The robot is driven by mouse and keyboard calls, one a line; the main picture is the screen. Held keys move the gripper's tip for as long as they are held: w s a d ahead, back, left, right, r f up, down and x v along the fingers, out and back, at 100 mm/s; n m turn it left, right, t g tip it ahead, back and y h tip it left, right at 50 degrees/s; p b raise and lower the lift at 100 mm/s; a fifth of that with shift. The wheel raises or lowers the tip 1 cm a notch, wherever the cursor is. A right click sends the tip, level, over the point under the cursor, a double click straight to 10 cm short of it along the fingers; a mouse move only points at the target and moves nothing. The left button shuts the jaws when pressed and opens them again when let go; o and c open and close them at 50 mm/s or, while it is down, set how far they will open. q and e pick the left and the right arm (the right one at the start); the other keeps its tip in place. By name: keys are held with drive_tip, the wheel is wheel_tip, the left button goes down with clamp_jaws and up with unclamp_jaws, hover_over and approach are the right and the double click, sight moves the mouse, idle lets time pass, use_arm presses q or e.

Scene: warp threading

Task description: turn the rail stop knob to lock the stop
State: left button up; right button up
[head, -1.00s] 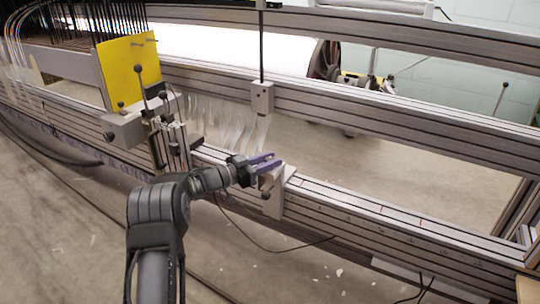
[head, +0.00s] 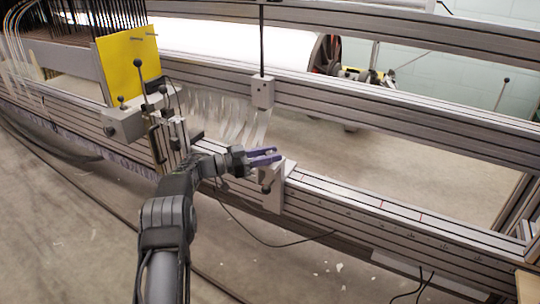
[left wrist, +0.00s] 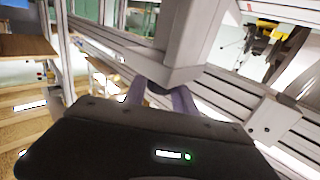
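The rail stop (head: 276,196) is a pale grey bracket on the front rail. Its small dark knob (head: 266,188) is on the near side. My left gripper (head: 278,155) has two purple fingers, held apart, at the upper left of the stop; the knob shows just below them. In the left wrist view, the stop's grey block (left wrist: 190,40) fills the upper middle and a dark rounded part, apparently the knob (left wrist: 157,88), shows between the fingers of the left gripper (left wrist: 160,98). I cannot tell whether they touch it. My right gripper is not in view.
A grey carriage with dark ball-ended levers (head: 140,66) and a yellow plate (head: 130,64) stands left of my gripper. A hanging block (head: 262,93) with pale strips is behind it. The front rail (head: 400,222) is clear to the right.

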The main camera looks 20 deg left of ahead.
use_arm(q)
drive_tip(key=o, duration=0.4)
drive_tip(key=shift+s+a+r, duration=0.1)
drive_tip(key=shift+s+a, duration=0.3)
drive_tip(key=shift+a, duration=0.05)
drive_tip(key=p+v, duration=0.2)
drive_tip(key=v, duration=0.4)
drive_tip(key=shift+s+a, duration=0.2)
